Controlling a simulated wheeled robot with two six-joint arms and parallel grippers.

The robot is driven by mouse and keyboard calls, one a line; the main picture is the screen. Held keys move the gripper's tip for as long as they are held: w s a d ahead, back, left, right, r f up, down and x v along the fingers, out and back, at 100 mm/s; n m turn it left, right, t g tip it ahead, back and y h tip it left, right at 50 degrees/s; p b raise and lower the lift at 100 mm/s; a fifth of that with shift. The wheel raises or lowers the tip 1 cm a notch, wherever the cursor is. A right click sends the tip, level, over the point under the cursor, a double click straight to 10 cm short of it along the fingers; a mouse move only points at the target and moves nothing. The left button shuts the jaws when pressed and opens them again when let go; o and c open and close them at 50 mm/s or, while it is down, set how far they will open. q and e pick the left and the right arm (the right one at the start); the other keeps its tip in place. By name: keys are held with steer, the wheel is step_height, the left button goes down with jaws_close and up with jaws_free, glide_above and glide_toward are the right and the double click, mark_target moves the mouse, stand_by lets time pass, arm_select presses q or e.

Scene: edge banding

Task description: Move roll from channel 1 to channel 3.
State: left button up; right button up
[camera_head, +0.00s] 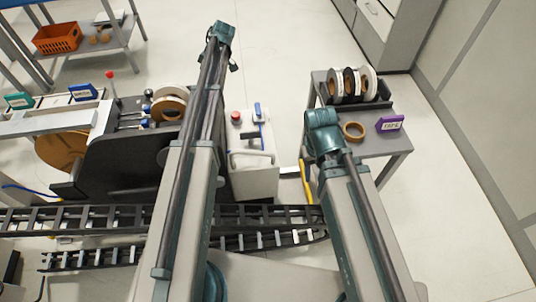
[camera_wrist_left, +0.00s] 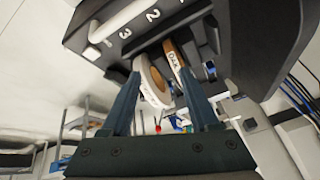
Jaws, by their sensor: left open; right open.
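In the left wrist view my left gripper (camera_wrist_left: 159,74) is open, with its two dark blue fingers pointing at the machine's roll holder. A white-faced roll (camera_wrist_left: 150,82) shows between the fingers. A brown roll with a written label (camera_wrist_left: 173,58) is beside it, close to the right finger. The channel block (camera_wrist_left: 110,42) carries the numbers 2 and 3; channel 1's number is not clear. In the head view the brown roll (camera_head: 167,109) sits on the machine, left of my left arm. My left gripper is hidden there. My right arm shows, but its fingers cannot be made out.
A side table (camera_head: 393,146) at the right carries a rack of rolls (camera_head: 351,84), a loose brown roll (camera_head: 352,131) and a purple sign (camera_head: 390,123). A white box with a red button (camera_head: 252,157) stands between my arms. A black cable chain (camera_head: 90,219) crosses the front.

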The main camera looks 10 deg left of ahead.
arm_select(q)
steer(key=s+d+f+m+t+h, duration=0.1)
steer(key=s+d+m+h, duration=0.3)
steer(key=s+d+m, duration=1.6)
steer(key=s+d+f, duration=0.1)
steer(key=s+d, duration=0.9)
steer(key=d, duration=0.2)
steer(key=shift+f, duration=0.1)
